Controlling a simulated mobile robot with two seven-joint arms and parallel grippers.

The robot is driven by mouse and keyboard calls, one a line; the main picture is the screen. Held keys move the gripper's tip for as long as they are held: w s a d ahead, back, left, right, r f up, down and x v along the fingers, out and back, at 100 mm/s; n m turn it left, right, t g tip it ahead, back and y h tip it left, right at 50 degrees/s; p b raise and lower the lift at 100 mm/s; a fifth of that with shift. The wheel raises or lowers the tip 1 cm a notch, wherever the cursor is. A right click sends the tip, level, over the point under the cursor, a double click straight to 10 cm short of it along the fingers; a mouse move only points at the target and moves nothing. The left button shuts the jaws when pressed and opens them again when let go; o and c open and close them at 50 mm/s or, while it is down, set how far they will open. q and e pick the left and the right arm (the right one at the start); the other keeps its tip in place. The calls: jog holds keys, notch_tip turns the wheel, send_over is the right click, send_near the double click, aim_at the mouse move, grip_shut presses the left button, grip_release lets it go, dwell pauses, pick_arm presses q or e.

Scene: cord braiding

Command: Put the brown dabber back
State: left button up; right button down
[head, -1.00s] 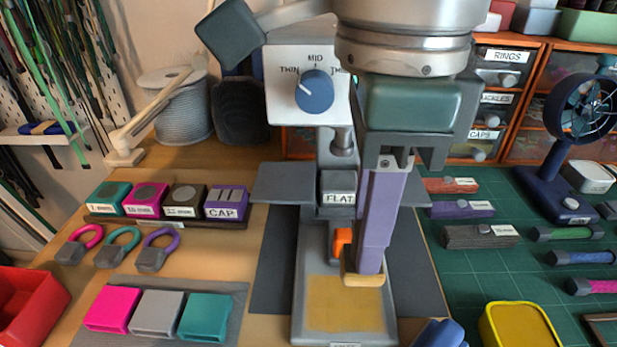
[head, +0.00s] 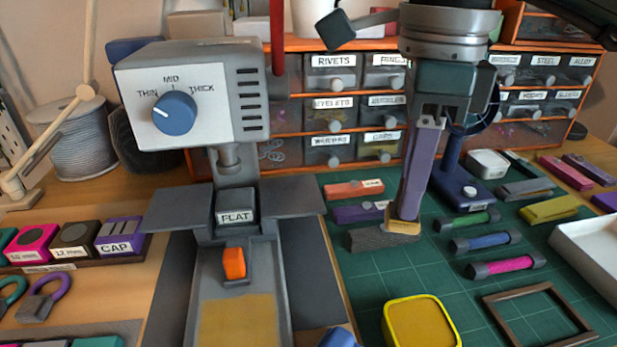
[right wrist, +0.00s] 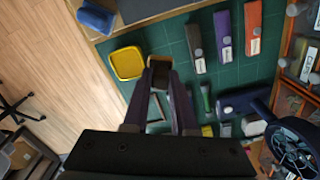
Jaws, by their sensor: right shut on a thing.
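My right gripper (head: 408,215), with long purple fingers, points down over the green mat. It is shut on a small block with a tan edge, which I take for the brown dabber (head: 402,229); the fingers hide much of it. In the right wrist view the dabber (right wrist: 159,66) shows dark brown between the fingertips. In the head view it overlaps a dark grey-brown labelled bar (head: 372,239); I cannot tell whether they touch. In the right wrist view that bar (right wrist: 194,48) lies apart from the fingertips. My left gripper is not in view.
A yellow tray (head: 421,325), an empty brown frame (head: 490,310) and green, blue and pink rollers (head: 503,265) lie on the mat. Purple (head: 350,214) and orange (head: 345,189) bars lie behind the dark bar. The grey press (head: 190,95) stands left. Drawers (head: 335,115) line the back.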

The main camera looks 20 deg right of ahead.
notch_tip(320, 180, down, 6)
jog(key=shift+f+b, duration=0.2)
jog(key=shift+b, duration=0.25)
notch_tip(320, 180, down, 4)
jog(key=shift+f+b, duration=0.2)
jog(key=shift+b, duration=0.25)
jog(key=c, duration=0.7)
grip_release()
jog(key=shift+f, duration=0.1)
jog(key=shift+r, duration=0.35)
notch_tip(320, 180, up, 12)
jog(key=shift+f+p, duration=0.15)
jog(key=shift+p, duration=0.95)
